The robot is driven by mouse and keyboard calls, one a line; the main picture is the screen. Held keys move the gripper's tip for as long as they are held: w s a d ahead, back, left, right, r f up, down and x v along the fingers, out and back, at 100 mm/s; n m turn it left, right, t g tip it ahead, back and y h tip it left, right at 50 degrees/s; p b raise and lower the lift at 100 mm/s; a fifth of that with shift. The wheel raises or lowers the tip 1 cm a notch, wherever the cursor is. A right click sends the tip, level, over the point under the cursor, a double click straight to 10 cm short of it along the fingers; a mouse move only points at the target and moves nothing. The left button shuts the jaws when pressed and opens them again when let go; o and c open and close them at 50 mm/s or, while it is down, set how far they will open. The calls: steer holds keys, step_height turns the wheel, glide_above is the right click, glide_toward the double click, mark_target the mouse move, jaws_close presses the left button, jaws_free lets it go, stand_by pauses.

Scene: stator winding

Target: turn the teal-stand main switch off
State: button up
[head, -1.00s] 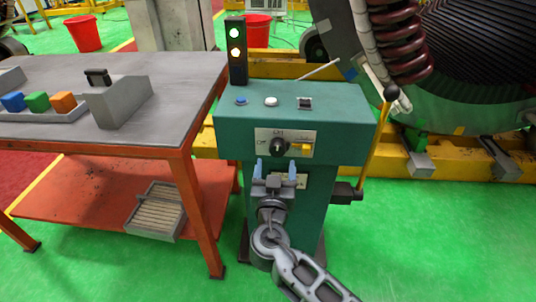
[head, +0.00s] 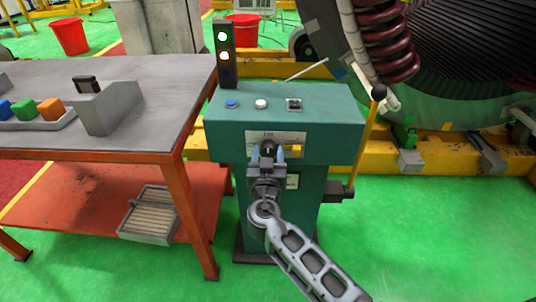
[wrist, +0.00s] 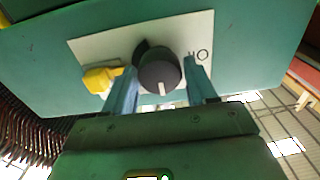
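The teal stand (head: 225,140) carries a white plate (head: 290,136) on its front with the dark round main switch knob (head: 268,148). In the wrist view the knob (wrist: 160,76) shows a white mark pointing down, toward the picture's bottom. An upside-down label (wrist: 198,55), partly hidden by a finger, is right of it. My gripper (head: 267,153) is at the knob with its blue fingers apart. In the wrist view one finger of my gripper (wrist: 162,88) is on each side of the knob, with a visible gap at the right; contact at the left is unclear.
A yellow part (wrist: 100,79) sits on the plate beside the knob, close to a finger. A lever with a black ball (head: 379,92) stands right of the stand. A lamp tower (head: 225,50) with lit lamps and several buttons are on top. A grey-topped table (head: 150,90) stands left.

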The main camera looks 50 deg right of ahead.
steer(key=c, duration=0.7)
steer(key=n+b, duration=0.2)
steer(key=shift+f+n, duration=0.15)
steer(key=shift+n, duration=0.25)
steer(key=n+b, duration=0.1)
steer(key=n, duration=0.2)
steer(key=shift+n, duration=0.3)
steer(key=n, duration=0.5)
steer(key=shift+w+a, duration=0.1)
steer(key=n+p, duration=0.1)
steer(key=n, duration=0.5)
steer(key=shift+n, duration=0.3)
